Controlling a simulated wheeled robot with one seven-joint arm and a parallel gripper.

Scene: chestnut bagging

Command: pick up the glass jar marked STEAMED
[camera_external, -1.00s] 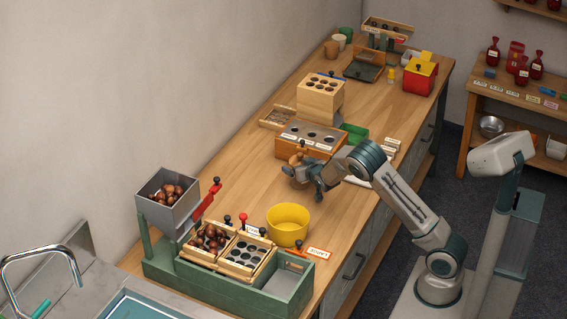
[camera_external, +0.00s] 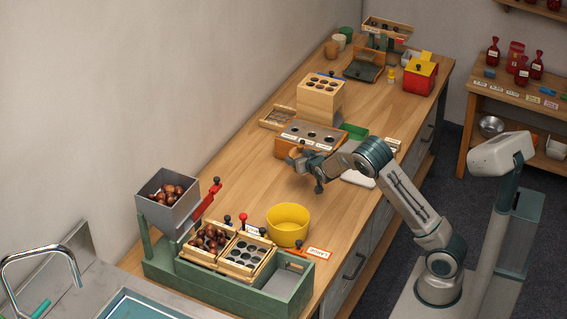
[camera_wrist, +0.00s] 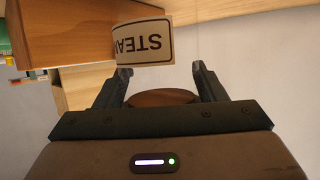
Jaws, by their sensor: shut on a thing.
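A pale label reading STEAM, its end cut off, shows upside down in the wrist view on the glass jar marked STEAMED (camera_wrist: 145,44). The jar's clear glass is hard to make out. A round brown part (camera_wrist: 160,97) lies between my fingers. My gripper (camera_wrist: 160,80) is shut on the jar, with a finger on each side. In the external view my gripper (camera_external: 297,157) is over the worktop, in front of the wooden block with dark round holes (camera_external: 290,150); the jar is too small to tell apart there.
A yellow bowl (camera_external: 288,226) and a green stand (camera_external: 220,283) with chestnut trays stand nearer the camera. A tall wooden block with holes (camera_external: 320,103) and a green tray (camera_external: 354,132) stand behind. The worktop (camera_external: 245,180) left of my gripper is clear.

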